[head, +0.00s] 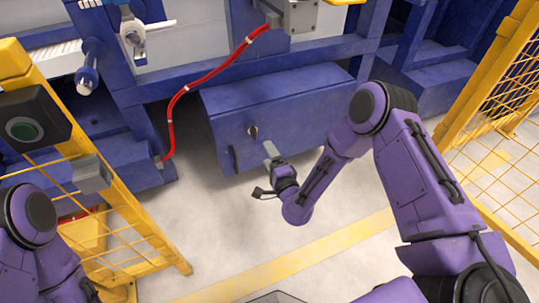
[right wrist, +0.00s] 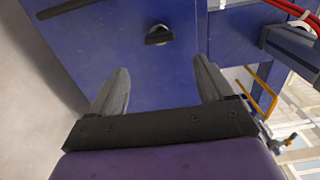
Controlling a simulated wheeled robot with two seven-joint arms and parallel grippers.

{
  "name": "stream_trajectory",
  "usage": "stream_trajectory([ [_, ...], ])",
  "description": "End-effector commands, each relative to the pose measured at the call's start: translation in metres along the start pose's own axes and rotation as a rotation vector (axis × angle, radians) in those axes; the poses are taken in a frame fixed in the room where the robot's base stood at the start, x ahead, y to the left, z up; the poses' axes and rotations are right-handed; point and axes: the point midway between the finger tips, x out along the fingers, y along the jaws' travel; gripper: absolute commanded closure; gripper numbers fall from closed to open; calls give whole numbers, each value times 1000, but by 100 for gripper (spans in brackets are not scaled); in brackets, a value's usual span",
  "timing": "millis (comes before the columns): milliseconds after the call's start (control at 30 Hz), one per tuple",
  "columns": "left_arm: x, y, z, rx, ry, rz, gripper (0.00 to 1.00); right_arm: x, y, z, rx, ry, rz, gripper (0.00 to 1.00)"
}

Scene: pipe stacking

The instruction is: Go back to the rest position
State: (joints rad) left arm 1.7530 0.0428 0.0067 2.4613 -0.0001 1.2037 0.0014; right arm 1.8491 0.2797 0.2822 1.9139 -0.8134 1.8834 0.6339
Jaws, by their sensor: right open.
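My right gripper (head: 270,152) is in the middle of the head view, in front of the blue cabinet (head: 300,105). In the right wrist view its two grey fingers (right wrist: 160,88) stand wide apart with nothing between them. The cabinet's front (right wrist: 185,75) with a dark latch (right wrist: 159,36) lies beyond the fingertips. I cannot tell whether a fingertip touches the cabinet. My left arm (head: 35,225) shows only in part at the lower left of the head view; its gripper is not in view. No pipe is clearly seen.
Another yellow mesh fence (head: 505,85) stands at the right. A red cable (head: 205,75) hangs by the blue machine frame. The floor (head: 225,235) before the cabinet is clear.

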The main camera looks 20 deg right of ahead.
Motion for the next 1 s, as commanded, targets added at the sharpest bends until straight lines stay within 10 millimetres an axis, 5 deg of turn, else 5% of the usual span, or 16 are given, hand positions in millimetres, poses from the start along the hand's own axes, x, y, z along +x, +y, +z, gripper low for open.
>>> stream_trajectory([
  [467,0,0,0,1,-1,0,57,0,2,2,-42,-8,7,19],
  [533,0,0,0,1,-1,0,57,-10,22,2,-189,-18,107,19],
  [667,0,0,0,1,-1,0,57,-83,92,-6,-505,-96,458,19],
  [800,0,0,0,1,-1,0,57,-183,144,-26,-760,-228,812,19],
  [1000,0,0,0,1,-1,0,57,-301,163,-63,-954,-368,1175,19],
])
